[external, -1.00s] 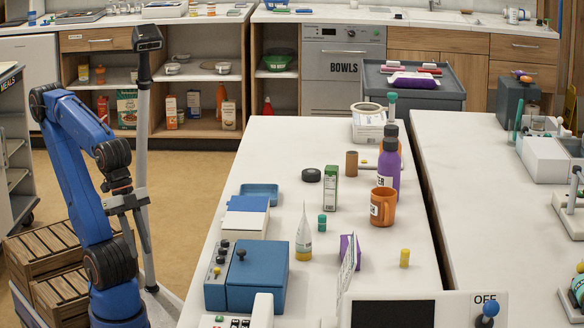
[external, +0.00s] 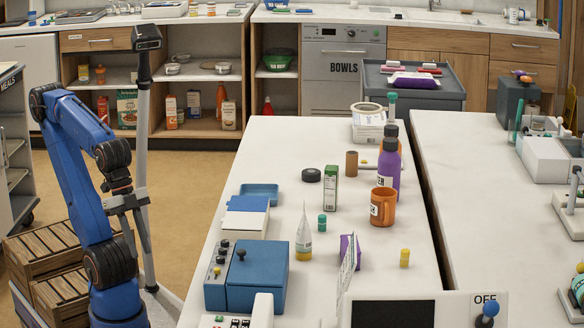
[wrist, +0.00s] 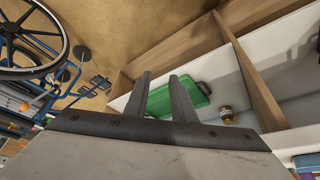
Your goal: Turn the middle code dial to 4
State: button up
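A blue box (external: 258,275) stands on the near left part of the long white table in the external view. A grey panel on its left side carries a row of small dark dials, with the middle dial (external: 220,259) between two others. The dial markings are too small to read. A dark knob (external: 241,254) sits on the blue lid. My gripper (external: 126,205) is left of the table, apart from the box and dials. In the wrist view my gripper (wrist: 160,78) has its two fingers apart with nothing between them. The dials are not visible there.
A blue-and-white box (external: 245,217) and a blue tray (external: 260,192) lie behind the dial box. An orange mug (external: 383,207) and purple bottle (external: 389,165) are farther right. A grey pole (external: 143,130) stands beside my arm.

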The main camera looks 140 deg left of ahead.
jog(key=shift+r, duration=0.1)
notch_tip(320, 180, up, 32)
jog(key=r+n+g+y, duration=0.1)
jog(key=n+g+y, duration=0.35)
jog(key=n, duration=1.35)
send_over(222, 250)
jog(key=d, duration=0.8)
jog(key=x, duration=1.8)
jog(key=shift+s+a, duration=0.1)
jog(key=shift+s, duration=0.2)
grip_shut()
